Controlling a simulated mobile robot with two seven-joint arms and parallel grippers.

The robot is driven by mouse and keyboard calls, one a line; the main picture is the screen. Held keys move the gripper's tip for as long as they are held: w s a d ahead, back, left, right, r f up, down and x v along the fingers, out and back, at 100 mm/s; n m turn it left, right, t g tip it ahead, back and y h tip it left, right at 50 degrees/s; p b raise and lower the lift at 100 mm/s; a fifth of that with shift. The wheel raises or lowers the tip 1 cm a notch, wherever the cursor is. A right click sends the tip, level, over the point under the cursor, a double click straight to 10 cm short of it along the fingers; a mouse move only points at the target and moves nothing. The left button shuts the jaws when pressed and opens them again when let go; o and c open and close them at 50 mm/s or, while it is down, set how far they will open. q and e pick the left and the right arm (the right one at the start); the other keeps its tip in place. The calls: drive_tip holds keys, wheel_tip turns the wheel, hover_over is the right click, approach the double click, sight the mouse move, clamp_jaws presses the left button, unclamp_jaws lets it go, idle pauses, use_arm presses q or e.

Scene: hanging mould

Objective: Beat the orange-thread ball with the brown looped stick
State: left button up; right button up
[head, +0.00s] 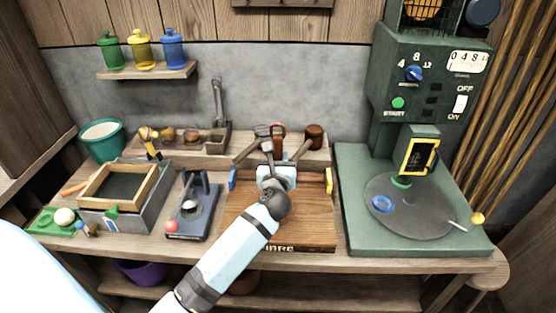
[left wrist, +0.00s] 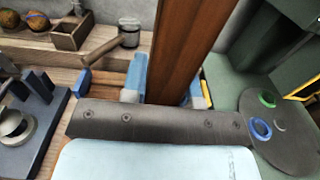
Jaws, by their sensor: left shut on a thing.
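My left gripper (head: 276,170) is over the wooden board in the middle of the bench, shut on a brown stick (head: 278,138). In the left wrist view the stick (left wrist: 190,40) is a wide brown bar standing between the light-blue fingers of the gripper (left wrist: 168,88); its upper end runs out of that view. Several small brownish balls (head: 190,135) sit at the back left, two of them in the wrist view (left wrist: 38,22); their thread colour is too small to tell. An orange ball (head: 425,8) shows in the cage at the top right. My right gripper is not in view.
A grey-headed mallet (head: 262,131) and a dark brown mallet (head: 314,131) stand close beside the gripper. The green machine (head: 355,215) with its round plate is at right. A framed box (head: 97,220) and a dark press (head: 190,212) are at left. The wooden board (head: 310,215) has bare room.

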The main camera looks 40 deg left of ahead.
use_arm(q)
drive_tip(key=shift+f, duration=0.15)
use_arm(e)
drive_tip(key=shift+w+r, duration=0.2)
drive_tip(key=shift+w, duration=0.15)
use_arm(q)
drive_tip(key=shift+f, duration=0.1)
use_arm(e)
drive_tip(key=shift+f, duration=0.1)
